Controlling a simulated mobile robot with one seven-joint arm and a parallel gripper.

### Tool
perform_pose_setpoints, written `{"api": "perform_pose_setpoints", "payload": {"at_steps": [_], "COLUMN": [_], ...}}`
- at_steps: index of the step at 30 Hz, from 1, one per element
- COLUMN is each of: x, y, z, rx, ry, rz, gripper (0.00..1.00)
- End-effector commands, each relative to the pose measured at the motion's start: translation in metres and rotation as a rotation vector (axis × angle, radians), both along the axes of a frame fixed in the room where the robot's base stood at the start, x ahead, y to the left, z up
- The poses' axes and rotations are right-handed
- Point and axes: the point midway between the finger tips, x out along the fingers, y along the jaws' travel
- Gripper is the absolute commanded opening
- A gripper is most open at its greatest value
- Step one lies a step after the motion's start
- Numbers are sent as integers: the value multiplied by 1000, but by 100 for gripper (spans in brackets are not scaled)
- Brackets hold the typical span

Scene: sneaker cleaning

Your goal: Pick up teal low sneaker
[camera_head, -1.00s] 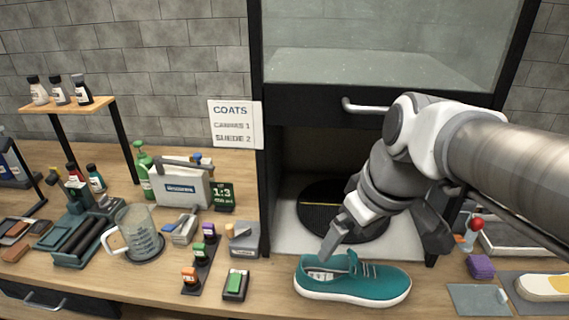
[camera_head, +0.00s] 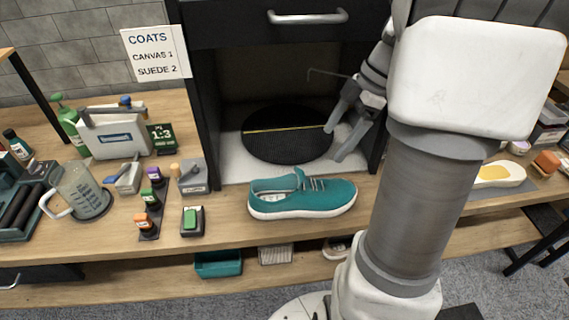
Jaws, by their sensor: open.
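The teal low sneaker (camera_head: 303,196) has a white sole and grey laces. It lies on the wooden bench top near the front edge, before the opening of a dark cabinet, with its toe to the right. My gripper (camera_head: 334,142) is open and empty, with its two grey fingers apart. It is in the cabinet opening, above and to the right of the sneaker and apart from it, by the right edge of a round black turntable (camera_head: 287,148).
The cabinet door with its handle (camera_head: 307,16) is raised above the opening. Left of the sneaker stand a green-topped block (camera_head: 192,221), small colored bottles (camera_head: 152,199) and a glass jug (camera_head: 81,192). A cream shoe piece (camera_head: 497,175) lies at the right. A teal bin (camera_head: 218,264) is below.

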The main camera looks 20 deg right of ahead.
Motion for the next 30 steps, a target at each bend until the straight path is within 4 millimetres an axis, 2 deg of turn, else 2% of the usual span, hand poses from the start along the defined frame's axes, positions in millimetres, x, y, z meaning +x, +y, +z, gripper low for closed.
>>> {"api": "perform_pose_setpoints", "payload": {"at_steps": [12,15,23,30], "x": [8,10,13,17], "y": [32,38,44,52], "z": [-81,-96,-113,-147], "rx": [2,1,0,1], "ry": [5,5,2,5], "rz": [2,1,1,1], "gripper": [100,100,100,100]}}
